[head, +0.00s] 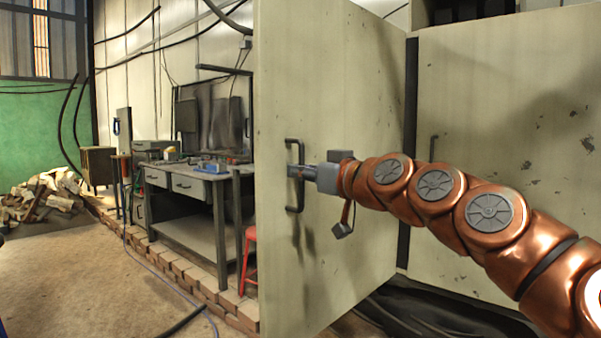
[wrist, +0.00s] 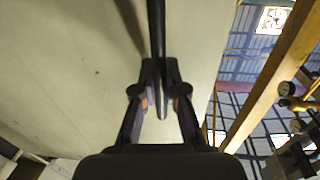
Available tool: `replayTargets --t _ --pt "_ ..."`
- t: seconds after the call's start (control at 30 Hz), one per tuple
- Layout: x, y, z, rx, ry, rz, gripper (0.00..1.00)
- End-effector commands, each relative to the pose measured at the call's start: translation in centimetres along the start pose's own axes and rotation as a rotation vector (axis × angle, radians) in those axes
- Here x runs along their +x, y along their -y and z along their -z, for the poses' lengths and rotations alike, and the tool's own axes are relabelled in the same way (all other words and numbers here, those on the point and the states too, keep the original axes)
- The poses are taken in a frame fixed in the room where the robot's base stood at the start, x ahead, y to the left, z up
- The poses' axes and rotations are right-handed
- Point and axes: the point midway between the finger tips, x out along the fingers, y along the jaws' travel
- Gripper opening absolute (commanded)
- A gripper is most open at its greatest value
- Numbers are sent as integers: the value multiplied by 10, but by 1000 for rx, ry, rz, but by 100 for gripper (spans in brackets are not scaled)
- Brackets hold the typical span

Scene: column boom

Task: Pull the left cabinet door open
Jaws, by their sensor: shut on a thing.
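The left cabinet door (head: 330,90) is a pale, scuffed panel standing at an angle to the right cabinet panel, its handle-side edge nearer to me. Its dark upright bar handle (head: 301,152) is near that edge. My gripper (head: 299,173) is shut on the middle of the handle, coming from the right. In the wrist view, the fingers (wrist: 160,100) close around the handle bar (wrist: 157,30), with the pale door face behind. The cabinet's inside behind this door is hidden.
A workbench (head: 185,186) with a red stool (head: 250,262) stands behind the door's left edge. Black hoses (head: 430,318) lie at the cabinet's foot. Floor at left (head: 90,280) is mostly clear.

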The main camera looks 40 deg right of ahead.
Motion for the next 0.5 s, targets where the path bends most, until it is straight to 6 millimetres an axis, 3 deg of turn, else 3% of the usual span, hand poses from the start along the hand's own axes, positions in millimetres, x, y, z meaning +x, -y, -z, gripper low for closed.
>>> replayTargets --t 0.03,0.07,0.27,0.5 --pt "-1 0 2 0 -4 -2 0" --pt "-1 0 2 0 -4 -2 14" --pt "0 0 1 0 -2 0 35" --pt "0 1 1 0 -1 1 37"
